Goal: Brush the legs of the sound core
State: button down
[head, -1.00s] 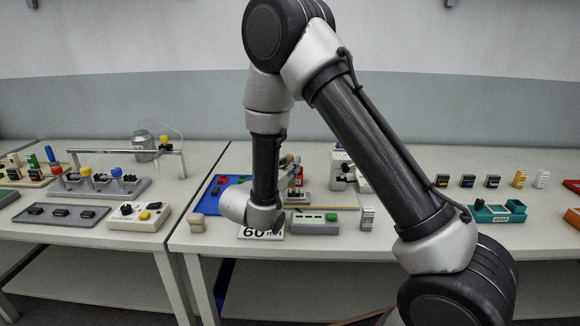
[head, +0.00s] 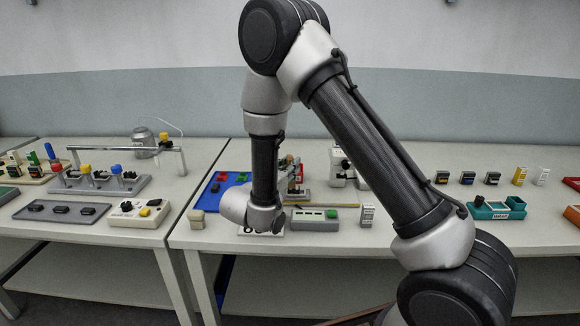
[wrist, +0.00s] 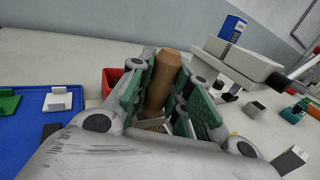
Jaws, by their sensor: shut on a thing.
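My gripper (wrist: 165,90) is shut on a brown, rounded handle (wrist: 162,82), which stands between its green finger pads in the wrist view. This looks like a brush handle. A pale striped patch shows low between the fingers and may be bristles, but I cannot tell what they touch. In the head view my gripper (head: 288,172) is partly hidden behind my wrist, over the middle table. I cannot make out the sound core or its legs for sure; they may be hidden by the gripper.
A blue mat (wrist: 40,128) with small parts lies left of the gripper, with a red bin (wrist: 112,76) beyond. A pale machine (wrist: 238,62) stands to the right.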

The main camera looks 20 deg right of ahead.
jog(key=shift+d, duration=0.1)
jog(key=shift+s+d, duration=0.2)
jog(key=shift+d, duration=0.35)
jog(key=shift+s+d, duration=0.2)
jog(key=shift+d, duration=0.3)
jog(key=shift+a, duration=0.1)
jog(key=shift+w+a, duration=0.2)
jog(key=shift+a, duration=0.35)
jog(key=shift+w+a, duration=0.2)
jog(key=shift+a, duration=0.3)
jog(key=shift+d, duration=0.15)
